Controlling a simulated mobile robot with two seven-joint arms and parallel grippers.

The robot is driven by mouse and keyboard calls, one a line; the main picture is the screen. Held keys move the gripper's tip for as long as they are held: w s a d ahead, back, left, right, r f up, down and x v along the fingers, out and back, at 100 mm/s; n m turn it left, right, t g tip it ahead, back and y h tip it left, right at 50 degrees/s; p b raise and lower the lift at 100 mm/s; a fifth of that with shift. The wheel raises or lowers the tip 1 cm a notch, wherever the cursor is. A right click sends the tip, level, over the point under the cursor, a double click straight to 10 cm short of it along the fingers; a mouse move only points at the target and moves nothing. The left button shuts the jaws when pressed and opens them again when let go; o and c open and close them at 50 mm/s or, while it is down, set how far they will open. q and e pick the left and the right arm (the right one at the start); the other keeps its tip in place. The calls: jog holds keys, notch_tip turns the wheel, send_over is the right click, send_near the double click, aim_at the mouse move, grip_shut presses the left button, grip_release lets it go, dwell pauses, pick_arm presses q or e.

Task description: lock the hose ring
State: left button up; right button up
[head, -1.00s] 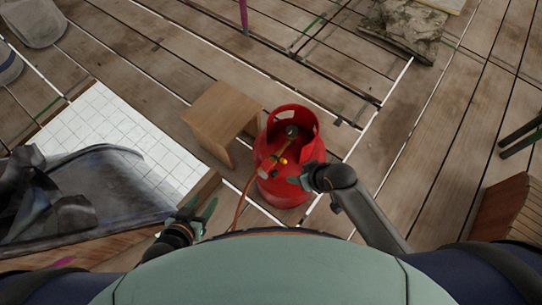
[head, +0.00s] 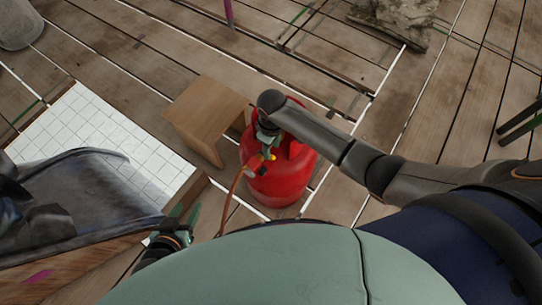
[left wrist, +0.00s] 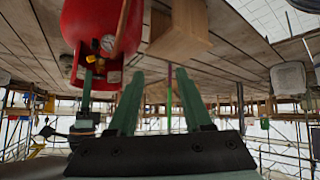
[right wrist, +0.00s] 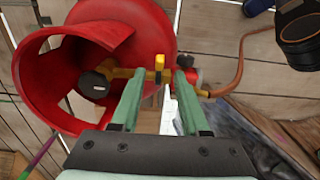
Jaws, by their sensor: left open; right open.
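The red gas cylinder (head: 280,175) stands upright on the planks, with a yellow valve fitting inside its collar. In the right wrist view the brass fitting (right wrist: 122,73) has a yellow lever (right wrist: 159,63) and a red-and-dark coupling (right wrist: 191,77), where the orange hose (right wrist: 232,72) leaves. I cannot tell for sure which part is the ring. My right gripper (head: 267,146) is open over the valve, its fingertips near the lever and coupling; contact is unclear. My left gripper (head: 188,217) is open and empty, left of and below the cylinder. A gauge (left wrist: 107,43) shows in the left wrist view.
A wooden stool-like box (head: 205,108) stands just left of the cylinder. A white tiled panel (head: 100,140) and a dark sheet (head: 70,200) lie further left. A grey stone block (head: 400,15) lies at the back right. The planks behind the cylinder are mostly clear.

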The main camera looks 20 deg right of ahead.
aim_at(272, 156)
notch_tip(272, 156, down, 6)
jog(key=shift+r+b, duration=0.1)
jog(key=shift+b, duration=0.85)
grip_shut()
